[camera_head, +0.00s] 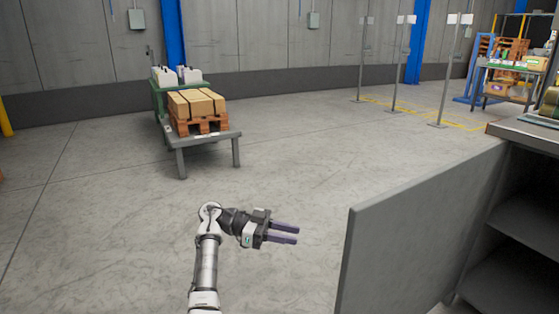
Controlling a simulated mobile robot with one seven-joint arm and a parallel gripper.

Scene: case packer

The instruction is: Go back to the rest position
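My gripper (286,233) is at the lower middle of the head view, at the end of my white and grey arm. Its two dark purple fingers point to the right and are apart, with bare floor showing between them. It holds nothing. It is in open space over the concrete floor, left of a grey panel.
The grey panel (415,232) of a shelved counter (520,215) stands close at the right. A grey cart (222,137) with a pallet (202,126) and cardboard boxes (190,103) stands farther back left. Posts (397,65) and a stocked workbench (508,72) are far right. The floor (100,235) at left is clear.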

